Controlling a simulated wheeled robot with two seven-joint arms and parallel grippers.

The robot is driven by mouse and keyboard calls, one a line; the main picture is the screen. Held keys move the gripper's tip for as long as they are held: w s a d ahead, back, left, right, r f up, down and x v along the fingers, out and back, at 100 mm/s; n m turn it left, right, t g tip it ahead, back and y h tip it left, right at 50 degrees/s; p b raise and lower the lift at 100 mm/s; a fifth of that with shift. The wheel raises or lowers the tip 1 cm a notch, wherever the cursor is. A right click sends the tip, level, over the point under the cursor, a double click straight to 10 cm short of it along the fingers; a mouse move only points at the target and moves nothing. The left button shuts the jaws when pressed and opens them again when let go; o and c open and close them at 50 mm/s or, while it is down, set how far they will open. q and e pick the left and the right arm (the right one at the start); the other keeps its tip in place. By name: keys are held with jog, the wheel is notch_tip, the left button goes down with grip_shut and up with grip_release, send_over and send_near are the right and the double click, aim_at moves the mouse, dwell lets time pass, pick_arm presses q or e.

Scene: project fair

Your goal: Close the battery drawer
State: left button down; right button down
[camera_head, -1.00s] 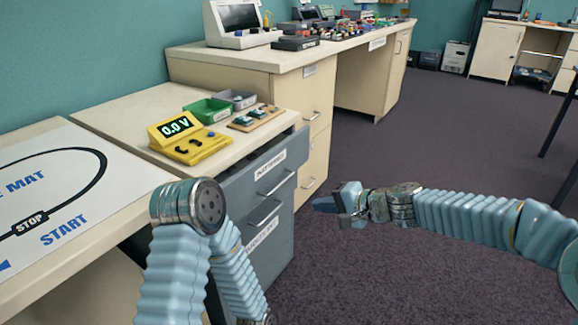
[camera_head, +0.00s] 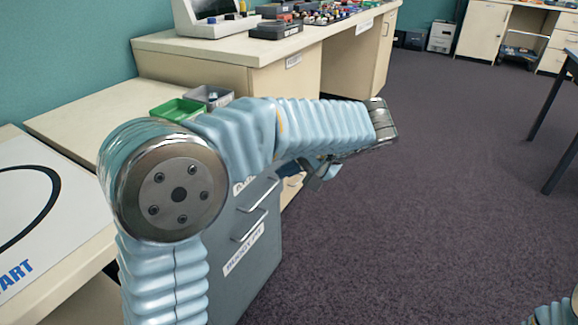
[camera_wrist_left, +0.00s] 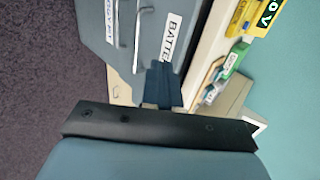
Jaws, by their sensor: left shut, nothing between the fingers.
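The battery drawer (camera_head: 262,188) is the upper front of the grey cabinet, with a bar handle. My left arm hides most of its label and top edge in the head view, so I cannot tell how far it stands out. The left wrist view shows its grey front (camera_wrist_left: 152,50), handle and part of the label. My left gripper (camera_head: 291,169) is shut and empty at the drawer's front. In the left wrist view its dark fingers (camera_wrist_left: 163,86) overlap the front near the label; contact is unclear. My right gripper is out of view.
A lower drawer (camera_head: 240,262) with its own label and handle sits below. Green (camera_head: 177,109) and grey (camera_head: 212,96) bins stand on the worktop. The yellow meter (camera_wrist_left: 262,15) shows in the left wrist view. The carpet (camera_head: 420,230) to the right is clear.

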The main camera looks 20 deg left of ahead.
pick_arm(q)
send_near(244, 183)
notch_tip(244, 183, down, 3)
jog(key=a, duration=0.3)
jog(key=shift+w, duration=0.15)
jog(key=shift+a, duration=0.6)
jog(key=a, duration=0.4)
jog(key=shift+w+a, duration=0.2)
jog(key=shift+a, duration=0.15)
jog(key=shift+a+r, duration=0.15)
jog(key=shift+a, duration=0.1)
